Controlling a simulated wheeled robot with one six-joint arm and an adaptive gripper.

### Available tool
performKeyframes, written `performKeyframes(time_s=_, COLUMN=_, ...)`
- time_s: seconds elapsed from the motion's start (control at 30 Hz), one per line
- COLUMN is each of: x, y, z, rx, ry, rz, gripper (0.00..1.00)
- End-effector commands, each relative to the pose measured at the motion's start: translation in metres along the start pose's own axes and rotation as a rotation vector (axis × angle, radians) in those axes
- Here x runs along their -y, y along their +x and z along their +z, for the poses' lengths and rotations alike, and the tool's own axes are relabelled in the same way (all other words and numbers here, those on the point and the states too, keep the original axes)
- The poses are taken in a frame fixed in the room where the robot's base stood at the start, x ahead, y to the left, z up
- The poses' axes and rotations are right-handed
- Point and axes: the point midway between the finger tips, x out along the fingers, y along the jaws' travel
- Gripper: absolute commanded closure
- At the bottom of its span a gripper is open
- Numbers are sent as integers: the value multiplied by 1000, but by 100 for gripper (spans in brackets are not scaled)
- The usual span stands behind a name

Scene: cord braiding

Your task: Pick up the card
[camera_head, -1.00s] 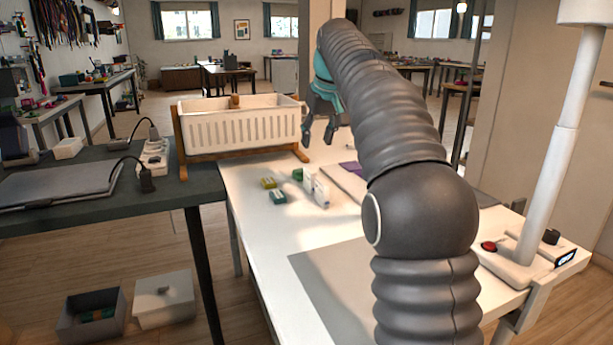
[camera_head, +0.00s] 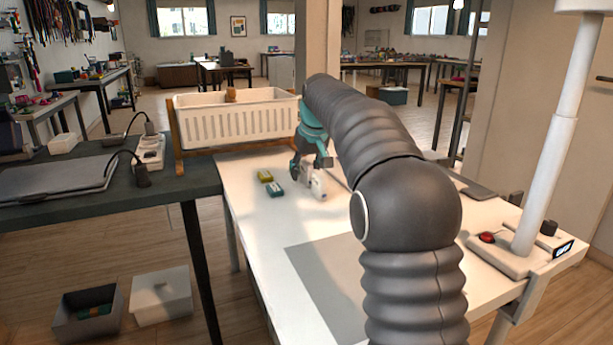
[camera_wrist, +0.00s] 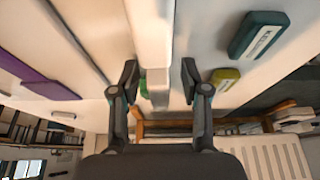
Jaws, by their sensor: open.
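No thing is plainly marked as the card, so I cannot tell which it is. My gripper (camera_head: 312,160) is low over the white table, around the small white upright piece (camera_head: 318,186). In the wrist view my gripper (camera_wrist: 160,80) is open, with a white strip-like piece (camera_wrist: 152,40) between the fingers and gaps on both sides. A bit of green (camera_wrist: 143,88) shows beside that piece. A flat purple thing (camera_wrist: 48,90) lies to the left in the wrist view. My arm hides part of the table in the head view.
A teal box (camera_wrist: 258,36) and an olive-yellow box (camera_wrist: 224,78) lie close by; the head view shows the teal box (camera_head: 275,190) too. A white slatted bin (camera_head: 235,120) in a wooden stand is behind. A grey mat (camera_head: 325,280) lies bare in front.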

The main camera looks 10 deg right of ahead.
Motion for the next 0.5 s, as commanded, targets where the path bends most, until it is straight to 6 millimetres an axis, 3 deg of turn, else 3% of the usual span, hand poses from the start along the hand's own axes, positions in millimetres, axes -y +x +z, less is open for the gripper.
performKeyframes(time_s=0.1, x=0, y=10, z=0, rx=2, ry=0, rz=-1, gripper=54)
performKeyframes(time_s=0.37, x=0, y=10, z=0, rx=1, ry=0, rz=0, gripper=54)
performKeyframes(time_s=0.5, x=0, y=10, z=0, rx=0, ry=0, rz=0, gripper=89)
